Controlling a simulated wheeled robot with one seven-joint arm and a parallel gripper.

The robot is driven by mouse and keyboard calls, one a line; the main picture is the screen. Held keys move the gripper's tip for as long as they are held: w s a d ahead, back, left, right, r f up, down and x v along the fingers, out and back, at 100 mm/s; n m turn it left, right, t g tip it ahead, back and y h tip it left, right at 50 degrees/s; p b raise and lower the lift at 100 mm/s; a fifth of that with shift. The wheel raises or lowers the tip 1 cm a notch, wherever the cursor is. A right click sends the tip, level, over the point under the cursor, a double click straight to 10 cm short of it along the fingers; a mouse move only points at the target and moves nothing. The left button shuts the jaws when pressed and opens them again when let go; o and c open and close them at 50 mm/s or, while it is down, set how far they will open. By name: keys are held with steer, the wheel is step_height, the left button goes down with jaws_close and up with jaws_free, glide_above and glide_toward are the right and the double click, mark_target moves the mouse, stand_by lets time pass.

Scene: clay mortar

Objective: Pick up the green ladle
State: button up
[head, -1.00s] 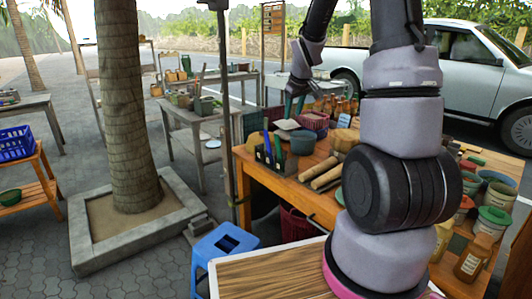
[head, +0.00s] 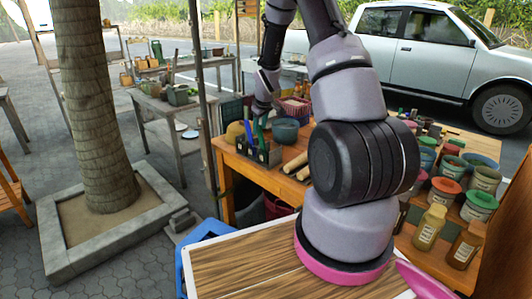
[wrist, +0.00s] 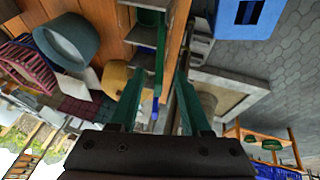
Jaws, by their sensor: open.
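A dark utensil holder (head: 268,156) stands on the orange wooden table, with upright green and blue pieces in it. A green piece (head: 256,132) stands there; I cannot tell whether it is the green ladle. In the wrist view the holder (wrist: 142,38) is at the top centre, with a green piece (wrist: 149,18) in it and a narrow blue piece (wrist: 157,75) below. My gripper (wrist: 157,82) is open, its two teal fingers apart, with the blue piece showing in the gap. In the head view my gripper is just above the holder, its fingertips hard to make out.
A blue-grey bowl (head: 285,131) is right of the holder and a yellowish rounded thing (head: 235,132) left of it. Wooden rolls (head: 296,165) lie in front. Jars and bottles (head: 429,228) crowd the table's right. A thin pole (head: 207,120) stands just left of the table.

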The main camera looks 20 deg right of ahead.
mark_target(259, 137)
steer(key=x, duration=0.3)
steer(key=shift+d+f, duration=0.1)
steer(key=shift+f, duration=0.15)
jaws_close()
stand_by(1.2)
